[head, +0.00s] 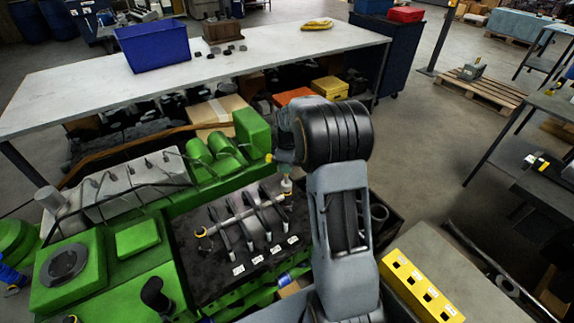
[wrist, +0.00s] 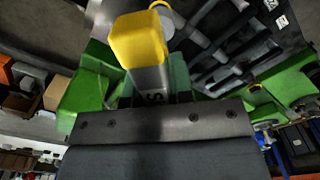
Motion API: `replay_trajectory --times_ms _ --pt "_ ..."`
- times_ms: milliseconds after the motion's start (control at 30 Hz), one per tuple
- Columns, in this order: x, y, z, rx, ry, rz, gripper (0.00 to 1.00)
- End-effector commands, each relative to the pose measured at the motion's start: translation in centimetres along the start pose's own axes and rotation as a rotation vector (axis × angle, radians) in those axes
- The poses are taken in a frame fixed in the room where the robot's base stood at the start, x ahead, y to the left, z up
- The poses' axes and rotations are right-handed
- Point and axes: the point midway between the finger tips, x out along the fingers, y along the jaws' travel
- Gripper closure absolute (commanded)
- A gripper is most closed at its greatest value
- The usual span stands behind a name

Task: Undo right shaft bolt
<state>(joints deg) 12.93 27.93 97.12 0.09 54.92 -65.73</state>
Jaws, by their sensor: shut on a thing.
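The rocker shaft (head: 236,212) lies across the black top of the green engine (head: 100,290), with several rocker arms on it. The left shaft bolt (head: 203,233) has a yellow ring around it. My gripper (head: 284,168) is above the right end of the shaft, partly hidden by my arm. It is shut on a grey tool with a yellow end (wrist: 140,40), marked with an S. A pale lower part of the tool (head: 287,185) points down at the right shaft bolt (head: 287,202). I cannot tell whether they touch.
A yellow block with several labelled holes (head: 410,275) stands on a grey surface at right. A white workbench (head: 75,85) behind carries a blue bin (head: 153,47). Green raised engine parts (head: 252,132) stand close behind my gripper.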

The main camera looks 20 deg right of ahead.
Motion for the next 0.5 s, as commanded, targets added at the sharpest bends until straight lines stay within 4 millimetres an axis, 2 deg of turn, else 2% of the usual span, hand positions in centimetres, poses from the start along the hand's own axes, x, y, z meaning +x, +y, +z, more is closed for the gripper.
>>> replay_trajectory --times_ms 500 --pt "-0.07 -0.02 0.01 0.525 0.001 0.002 1.00"
